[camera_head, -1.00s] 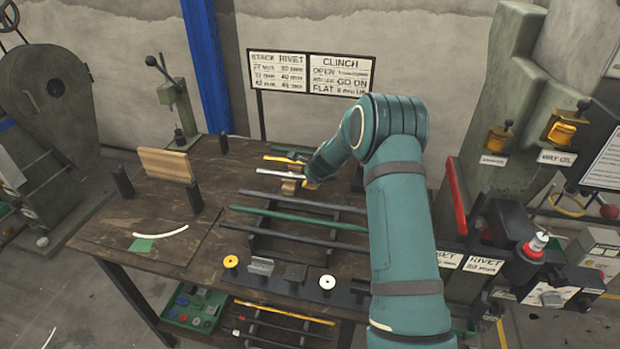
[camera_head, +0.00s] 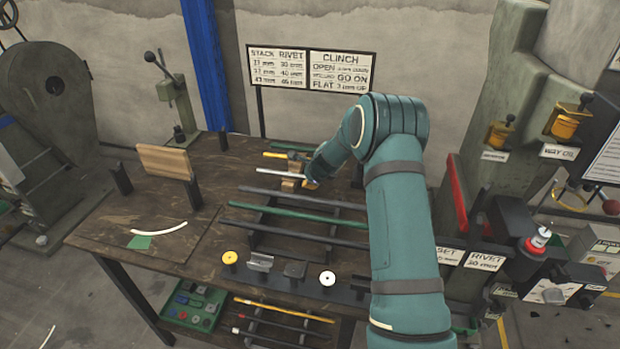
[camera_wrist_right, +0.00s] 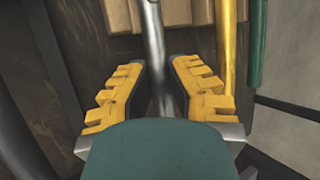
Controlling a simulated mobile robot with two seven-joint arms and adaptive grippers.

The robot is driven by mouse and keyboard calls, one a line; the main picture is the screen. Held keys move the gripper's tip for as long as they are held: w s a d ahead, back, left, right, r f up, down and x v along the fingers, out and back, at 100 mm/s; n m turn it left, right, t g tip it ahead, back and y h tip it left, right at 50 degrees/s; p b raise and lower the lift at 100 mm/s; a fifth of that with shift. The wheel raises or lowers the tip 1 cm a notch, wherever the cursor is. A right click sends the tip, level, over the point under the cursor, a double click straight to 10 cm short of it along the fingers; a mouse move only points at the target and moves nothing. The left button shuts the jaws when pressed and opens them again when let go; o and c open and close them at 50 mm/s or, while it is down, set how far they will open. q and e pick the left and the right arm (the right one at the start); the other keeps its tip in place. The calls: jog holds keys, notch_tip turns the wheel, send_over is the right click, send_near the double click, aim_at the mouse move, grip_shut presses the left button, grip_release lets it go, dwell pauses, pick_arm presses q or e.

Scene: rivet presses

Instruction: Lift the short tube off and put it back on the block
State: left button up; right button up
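The short tube is a silver-grey tube (camera_head: 280,173) lying across a small wooden block (camera_head: 289,185) on the workbench, in the head view. My right gripper (camera_head: 311,184) is at its right end, partly hidden by my arm. In the right wrist view the two yellow-padded fingers (camera_wrist_right: 158,92) stand apart, with the grey tube (camera_wrist_right: 155,45) running between them and a visible gap on each side. Wooden block faces (camera_wrist_right: 188,12) lie beyond the fingertips. My left gripper is in neither view.
A yellow tube (camera_wrist_right: 228,45) runs close beside the right finger in the wrist view, with a green one (camera_wrist_right: 258,40) further right. Longer dark and green bars (camera_head: 297,215) lie on a rack nearer the front. A wooden board (camera_head: 164,162) stands at left.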

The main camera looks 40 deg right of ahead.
jog(key=o, duration=0.3)
jog(key=shift+s, duration=0.1)
jog(key=v, duration=1.2)
dwell(0.3)
